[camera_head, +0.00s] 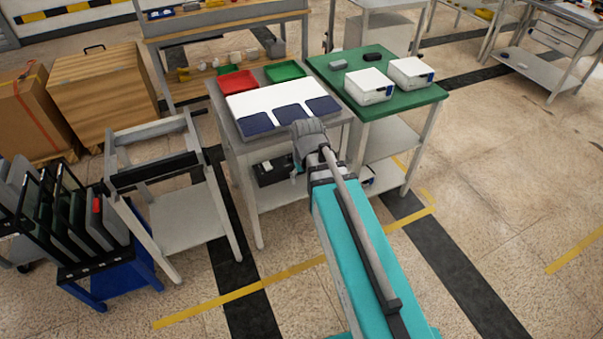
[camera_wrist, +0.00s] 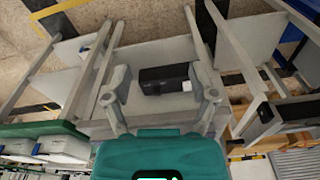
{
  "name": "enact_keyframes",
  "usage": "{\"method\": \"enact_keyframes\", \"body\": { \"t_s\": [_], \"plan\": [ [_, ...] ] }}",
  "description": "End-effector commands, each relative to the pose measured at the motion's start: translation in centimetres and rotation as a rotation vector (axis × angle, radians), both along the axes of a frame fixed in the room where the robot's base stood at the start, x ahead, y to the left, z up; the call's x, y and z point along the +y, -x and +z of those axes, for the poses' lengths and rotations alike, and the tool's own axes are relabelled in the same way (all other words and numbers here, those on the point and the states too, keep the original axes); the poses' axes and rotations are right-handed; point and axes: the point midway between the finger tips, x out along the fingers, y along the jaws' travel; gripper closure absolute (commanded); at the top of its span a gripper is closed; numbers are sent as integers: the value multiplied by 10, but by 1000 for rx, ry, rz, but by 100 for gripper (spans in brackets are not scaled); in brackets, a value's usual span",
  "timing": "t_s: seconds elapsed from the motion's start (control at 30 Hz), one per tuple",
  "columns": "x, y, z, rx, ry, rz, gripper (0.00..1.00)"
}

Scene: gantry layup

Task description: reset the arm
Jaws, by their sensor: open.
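My gripper (camera_wrist: 160,80) is open and empty in the wrist view, its two grey fingers spread apart. Beyond them, a black box (camera_wrist: 165,78) rests on a lower shelf, and it shows under the grey table in the head view (camera_head: 272,172). In the head view my teal arm reaches away from the lower middle. Its grey wrist is at the front edge of the grey table (camera_head: 240,143), and the fingers are hard to make out there.
The table holds a white board (camera_head: 262,97), dark blue pads (camera_head: 290,115), a red tray (camera_head: 238,82) and a green tray (camera_head: 284,71). A green-topped table (camera_head: 400,102) with white boxes (camera_head: 368,86) adjoins at right. A grey frame stand (camera_head: 160,165) stands left. Floor at right is clear.

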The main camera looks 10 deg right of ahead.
Motion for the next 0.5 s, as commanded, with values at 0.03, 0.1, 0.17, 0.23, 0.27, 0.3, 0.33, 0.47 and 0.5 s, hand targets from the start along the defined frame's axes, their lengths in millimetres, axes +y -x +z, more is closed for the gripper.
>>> {"method": "enact_keyframes", "body": {
  "t_s": [0.03,0.1,0.17,0.23,0.27,0.3,0.33,0.47,0.5],
  "plan": [
    [0,1,0,1,0,-1,26],
    [0,0,0,1,0,-1,26],
    [0,0,0,1,0,0,26],
    [0,0,0,1,0,0,26],
    [0,0,0,0,0,0,26],
    [0,0,0,0,0,0,26],
    [0,1,1,1,0,-1,26],
    [-5,19,8,22,3,-13,26],
    [-7,28,11,35,4,-19,26]
  ]
}}
